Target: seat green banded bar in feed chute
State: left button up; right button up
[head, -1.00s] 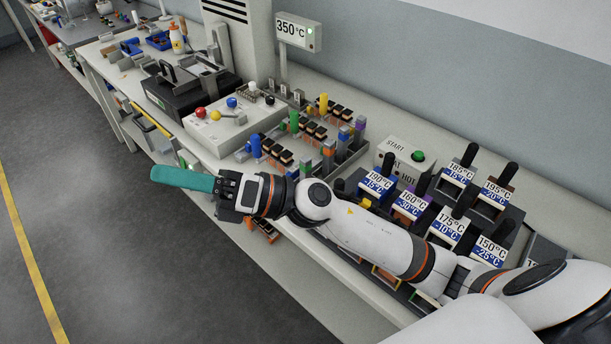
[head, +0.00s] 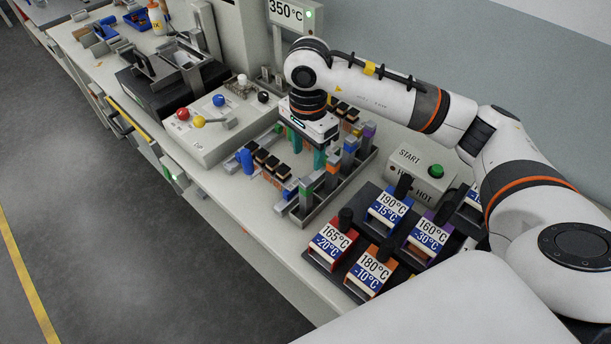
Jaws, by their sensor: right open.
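The green banded bar (head: 305,192) stands upright at the near end of a row of grey bars in a grey rack, with other bars banded orange, blue and purple. My right gripper (head: 306,158) reaches down from above just behind that row. Its two teal fingers point down and are apart. I see nothing held between them; the arm and gripper body hide part of what lies behind. I cannot single out the feed chute for certain; a grey channel (head: 188,62) sits on the black machine at upper left. My left gripper is out of view.
Black-and-copper connectors and a blue cylinder (head: 246,162) lie beside the rack (head: 306,219). A control box with coloured knobs (head: 205,128) stands to the left. Temperature-labelled blocks (head: 328,242) and the START box (head: 425,170) stand to the right.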

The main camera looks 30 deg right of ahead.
aim_at(306, 182)
jog(key=s+a+f, duration=0.1)
jog(key=s+f+p, duration=0.1)
jog(key=s+f, duration=0.1)
jog(key=shift+a, duration=0.4)
jog(key=f, duration=0.1)
jog(key=w+d+f+p, duration=0.1)
jog(key=shift+w+f, duration=0.1)
jog(key=shift+f, duration=0.3)
jog(key=f+p, duration=0.2)
jog(key=f, duration=0.1)
jog(key=shift+a+f, duration=0.1)
jog(key=shift+a, duration=0.25)
jog(key=shift+f, duration=0.35)
jog(key=shift+w+d+f, duration=0.1)
jog(key=shift+f, duration=0.25)
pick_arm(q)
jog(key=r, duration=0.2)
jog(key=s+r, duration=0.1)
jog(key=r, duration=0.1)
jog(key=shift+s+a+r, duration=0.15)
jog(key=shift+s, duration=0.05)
pick_arm(e)
jog(key=shift+r, duration=0.1)
grip_shut()
